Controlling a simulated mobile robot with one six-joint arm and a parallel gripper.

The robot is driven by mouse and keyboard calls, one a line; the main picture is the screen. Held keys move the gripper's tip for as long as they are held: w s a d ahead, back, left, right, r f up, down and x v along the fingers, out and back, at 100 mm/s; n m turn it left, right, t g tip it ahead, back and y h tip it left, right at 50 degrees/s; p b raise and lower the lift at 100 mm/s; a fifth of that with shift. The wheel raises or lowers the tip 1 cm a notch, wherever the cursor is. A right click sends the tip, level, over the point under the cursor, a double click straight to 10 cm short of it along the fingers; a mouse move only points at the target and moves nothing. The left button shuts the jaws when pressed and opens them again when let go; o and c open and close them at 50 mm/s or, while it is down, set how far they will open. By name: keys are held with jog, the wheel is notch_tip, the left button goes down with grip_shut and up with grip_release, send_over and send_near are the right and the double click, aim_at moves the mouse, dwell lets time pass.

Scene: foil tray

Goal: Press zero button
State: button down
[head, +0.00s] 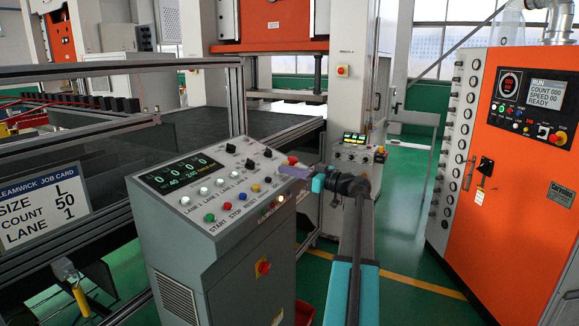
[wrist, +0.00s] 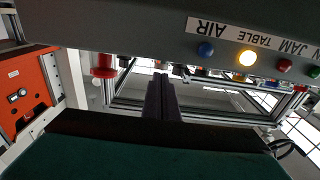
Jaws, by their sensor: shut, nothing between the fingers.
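A grey control console (head: 185,250) stands in front of me. Labels START, STOP and RESET show; I cannot make out which button is marked zero. My gripper (head: 290,171) is shut and empty at the console's right end, close to a red mushroom knob (head: 292,160). In the wrist view my gripper (wrist: 161,82) points below the console's edge.
The wrist view shows the console's lamps upside down: blue (wrist: 205,49), lit yellow (wrist: 247,57) and red (wrist: 284,65), with a red knob (wrist: 104,68) left. A job card (head: 40,208) hangs at left. An orange cabinet (head: 520,160) stands right, with green floor between.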

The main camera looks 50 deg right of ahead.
jog(key=shift+f+b, duration=0.25)
jog(key=shift+b, duration=0.1)
jog(key=shift+w+f+b, duration=0.15)
jog(key=shift+f+b, duration=0.45)
jog(key=shift+b, duration=0.6)
jog(key=shift+a+f+b, duration=0.15)
jog(key=shift+f+b, duration=0.1)
jog(key=shift+b, duration=0.35)
jog(key=shift+a+f, duration=0.1)
jog(key=shift+r, duration=0.6)
jog(key=r, duration=0.1)
jog(key=s+r+b, duration=0.1)
jog(key=r, duration=0.1)
jog(key=shift+d+r, duration=0.2)
jog(key=b+v, duration=0.3)
jog(key=v, duration=0.7)
jog(key=shift+d+r, duration=0.15)
jog(key=shift+r, duration=0.1)
jog(key=shift+s, duration=0.15)
